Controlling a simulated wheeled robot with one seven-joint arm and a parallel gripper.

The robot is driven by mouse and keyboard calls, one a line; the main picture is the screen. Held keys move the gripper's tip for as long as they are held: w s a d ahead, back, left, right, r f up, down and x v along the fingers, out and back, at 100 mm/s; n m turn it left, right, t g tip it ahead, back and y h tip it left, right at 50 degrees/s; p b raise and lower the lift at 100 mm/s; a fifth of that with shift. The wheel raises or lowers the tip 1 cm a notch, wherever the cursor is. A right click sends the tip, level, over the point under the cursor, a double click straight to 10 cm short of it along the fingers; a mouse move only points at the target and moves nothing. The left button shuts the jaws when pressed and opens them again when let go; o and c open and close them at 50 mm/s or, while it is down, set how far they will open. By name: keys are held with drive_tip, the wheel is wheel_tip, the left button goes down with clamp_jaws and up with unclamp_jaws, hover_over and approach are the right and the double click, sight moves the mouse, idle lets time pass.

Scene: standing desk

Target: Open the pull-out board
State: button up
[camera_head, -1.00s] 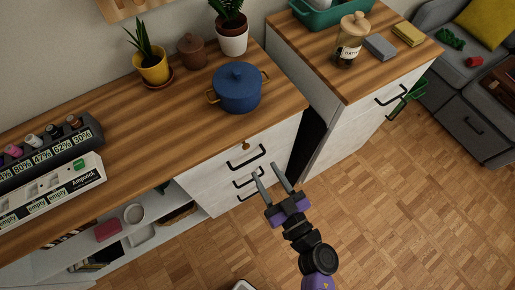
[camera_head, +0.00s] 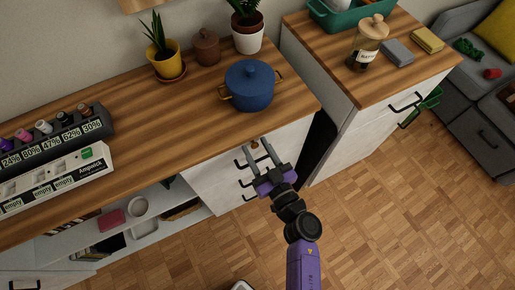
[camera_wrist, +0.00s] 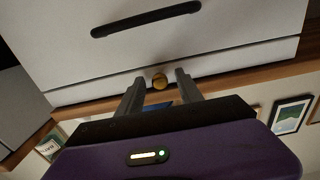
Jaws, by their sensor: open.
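The pull-out board shows as a narrow pale front strip (camera_wrist: 235,61) between the wooden countertop and the top drawer. It looks flush with the cabinet front. A small round brass knob (camera_wrist: 160,82) sits on it; in the head view the knob (camera_head: 255,144) is partly hidden by my fingers. My gripper (camera_head: 255,147) is open at the cabinet front. In the wrist view, its two fingers (camera_wrist: 159,79) point at the strip, one on each side of the knob, with a gap showing on both sides. Whether the fingers touch the strip, I cannot tell.
A black drawer handle (camera_wrist: 146,20) is close to the knob. A blue pot (camera_head: 250,86) stands on the countertop (camera_head: 180,115) above. A taller cabinet (camera_head: 345,130) stands to the right past a dark gap. The parquet floor (camera_head: 390,210) in front is clear.

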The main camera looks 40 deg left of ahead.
clamp_jaws()
idle(1.3)
